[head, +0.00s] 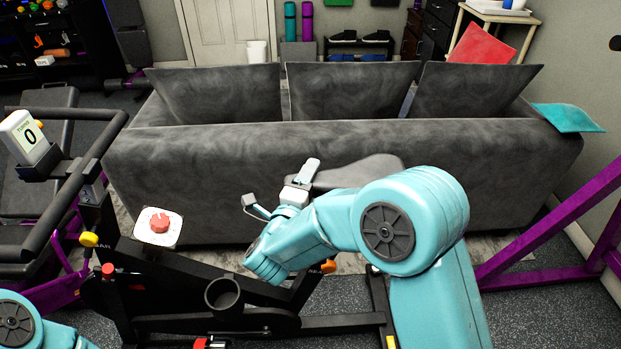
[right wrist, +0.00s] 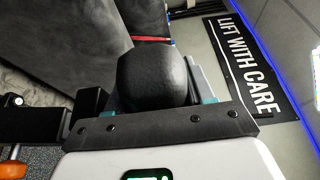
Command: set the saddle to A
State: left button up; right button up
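The grey saddle (head: 365,172) of the exercise bike stands behind my right arm in the head view, with its narrow end to the left. My right gripper (head: 305,180) is at that narrow end. In the right wrist view, the saddle (right wrist: 155,75) is a dark rounded shape filling the space between my fingers, which lie close along both sides. The near finger is hidden in the head view. An orange knob (head: 329,266) shows low on the bike; an orange knob (right wrist: 12,170) also shows in the wrist view. No letter A is readable. My left gripper is out of view.
A grey sofa (head: 230,165) stands just behind the bike. A counter (head: 28,135) reads 0. A purple frame (head: 560,225) stands at the right.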

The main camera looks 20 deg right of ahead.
grip_shut()
jog(key=a+b, duration=0.2)
jog(key=a, duration=0.1)
jog(key=shift+w+f, duration=0.15)
jog(key=shift+w, duration=0.25)
jog(key=o, duration=1)
grip_release()
jog(key=shift+o, duration=0.2)
